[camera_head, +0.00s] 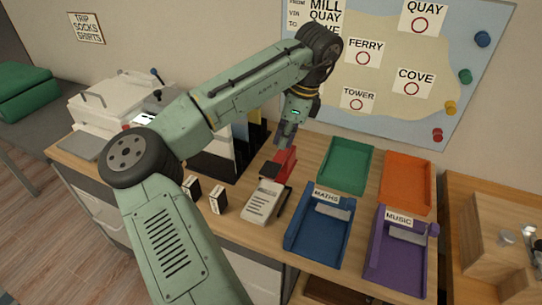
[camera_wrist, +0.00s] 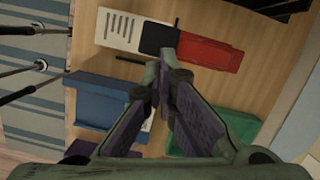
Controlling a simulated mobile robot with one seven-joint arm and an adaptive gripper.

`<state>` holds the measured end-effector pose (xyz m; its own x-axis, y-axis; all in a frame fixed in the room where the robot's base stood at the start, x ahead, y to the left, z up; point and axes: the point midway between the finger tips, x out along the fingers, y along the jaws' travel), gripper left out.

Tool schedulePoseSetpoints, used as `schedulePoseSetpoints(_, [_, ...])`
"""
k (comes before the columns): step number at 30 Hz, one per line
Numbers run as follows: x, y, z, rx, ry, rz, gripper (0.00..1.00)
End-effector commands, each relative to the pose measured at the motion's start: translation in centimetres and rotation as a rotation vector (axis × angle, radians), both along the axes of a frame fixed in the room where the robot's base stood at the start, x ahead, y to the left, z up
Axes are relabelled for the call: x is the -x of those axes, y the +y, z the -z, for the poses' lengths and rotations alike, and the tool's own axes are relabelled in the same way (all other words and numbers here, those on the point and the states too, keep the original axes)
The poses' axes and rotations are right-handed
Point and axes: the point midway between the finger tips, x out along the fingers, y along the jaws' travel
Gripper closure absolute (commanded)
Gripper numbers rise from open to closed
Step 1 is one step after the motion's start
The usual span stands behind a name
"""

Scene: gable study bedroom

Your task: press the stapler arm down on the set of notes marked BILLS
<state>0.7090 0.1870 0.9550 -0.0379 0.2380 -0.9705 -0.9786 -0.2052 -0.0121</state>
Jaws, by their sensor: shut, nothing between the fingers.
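A red stapler (camera_head: 287,160) with a black end stands on the desk. It also shows in the wrist view (camera_wrist: 212,53), with its black end (camera_wrist: 158,39) over or against the edge of a white set of notes (camera_wrist: 118,28). The notes (camera_head: 262,203) lie in front of the stapler, with printed lines; I cannot read the heading. My gripper (camera_head: 286,142) is directly above the stapler, pointing down, with its fingers shut and empty. In the wrist view the fingertips (camera_wrist: 164,62) overlap the stapler near its black end; I cannot tell whether they touch it.
Right of the notes are a blue MATHS tray (camera_head: 295,241), purple MUSIC tray (camera_head: 375,272), green tray (camera_head: 347,162) and orange tray (camera_head: 406,180). Two small dark-and-white blocks (camera_head: 217,199) stand left of the notes. A printer-like machine (camera_head: 105,105) is behind my arm. A map board (camera_head: 440,110) hangs behind.

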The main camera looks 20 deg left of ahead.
Motion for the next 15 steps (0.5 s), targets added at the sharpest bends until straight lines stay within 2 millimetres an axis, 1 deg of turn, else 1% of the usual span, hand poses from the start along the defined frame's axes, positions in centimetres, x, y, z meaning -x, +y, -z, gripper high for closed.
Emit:
schedulePoseSetpoints(3, [0.37,0.25,0.01,-0.005,0.02,-0.002,1.0])
schedulePoseSetpoints(11, [0.29,0.19,0.08,-0.004,0.016,-0.001,1.0])
schedulePoseSetpoints(15, [0.29,0.25,0.52,-0.004,0.015,-0.002,1.0])
